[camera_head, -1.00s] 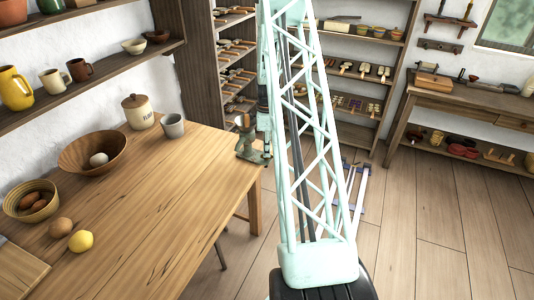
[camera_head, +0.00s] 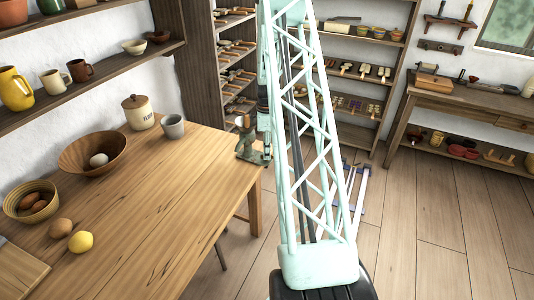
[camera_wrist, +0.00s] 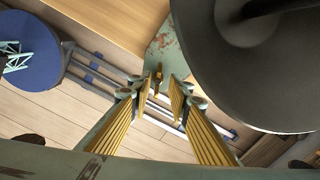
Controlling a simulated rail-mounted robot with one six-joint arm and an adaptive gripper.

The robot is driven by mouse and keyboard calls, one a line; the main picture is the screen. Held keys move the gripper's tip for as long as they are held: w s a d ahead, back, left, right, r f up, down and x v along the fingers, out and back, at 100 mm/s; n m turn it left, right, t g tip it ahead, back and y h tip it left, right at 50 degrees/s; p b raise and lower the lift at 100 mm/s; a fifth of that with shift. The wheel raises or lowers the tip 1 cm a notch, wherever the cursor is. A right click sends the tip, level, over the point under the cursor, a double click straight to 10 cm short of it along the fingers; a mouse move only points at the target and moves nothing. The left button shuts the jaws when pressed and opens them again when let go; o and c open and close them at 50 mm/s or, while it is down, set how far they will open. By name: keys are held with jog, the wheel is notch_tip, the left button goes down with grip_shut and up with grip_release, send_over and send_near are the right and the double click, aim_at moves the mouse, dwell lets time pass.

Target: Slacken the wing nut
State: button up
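The wing nut (camera_wrist: 157,80) is a small brass-coloured piece in the wrist view, in front of a worn green metal body (camera_wrist: 166,50). My gripper (camera_wrist: 157,92) has two fingers with ribbed yellow pads. They are apart, with the wing nut between or just beyond their tips and visible space on both sides. I cannot tell whether either tip touches it. In the head view a green device (camera_head: 250,150) stands at the table's right edge, with my gripper (camera_head: 264,132) beside it; the wing nut is too small to make out there.
A large dark round part (camera_wrist: 255,60) fills the upper right of the wrist view, close to the right finger. The wooden table (camera_head: 170,220) holds a wooden bowl (camera_head: 75,162), a flour jar (camera_head: 138,115) and a grey mug (camera_head: 173,130).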

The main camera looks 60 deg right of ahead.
notch_tip(320, 180, up, 12)
dwell(0.9)
